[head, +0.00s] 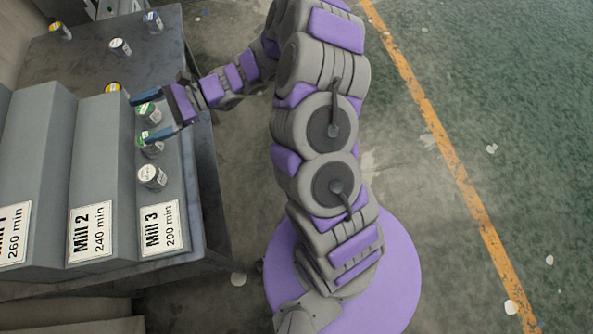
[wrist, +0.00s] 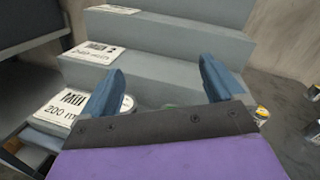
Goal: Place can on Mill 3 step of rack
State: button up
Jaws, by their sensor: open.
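The grey stepped rack (head: 57,132) carries labels for Mill 2 and Mill 3 (head: 160,228). On its lowest step, marked Mill 3, stand a white-topped can (head: 152,177), a green-topped can (head: 152,147) partly behind a finger, and a farther green-topped can (head: 148,112). My gripper (head: 141,119) is open, with its blue fingers on either side of the farther green-topped can. In the wrist view, the open fingers (wrist: 160,88) point at the steps. A bit of green shows between them, just above my gripper's body, which hides the rest.
The dark table (head: 88,60) extends beyond the rack. It holds a yellow-topped can (head: 113,88) near the rack's end, a white-topped can (head: 120,47), another yellow-topped can (head: 60,31) and a blue-topped can (head: 153,20). Open floor lies right of the table.

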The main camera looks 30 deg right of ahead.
jog(key=s+r+n+g+h, duration=0.4)
jog(key=s+n, duration=0.2)
jog(key=s, duration=0.5)
jog(key=s+r+n+g+h, duration=0.35)
jog(key=s+n, duration=0.25)
jog(key=s, duration=0.5)
jog(key=s+d+n+t+h, duration=0.1)
jog(key=s+d+n+h, duration=0.1)
jog(key=s+d+h, duration=0.3)
jog(key=s+d+n+t+h, duration=0.2)
jog(key=s+d+h, duration=0.3)
jog(key=d, duration=0.8)
jog(key=shift+s+d+f, duration=0.15)
jog(key=shift+s+f, duration=0.05)
jog(key=shift+s, duration=1.2)
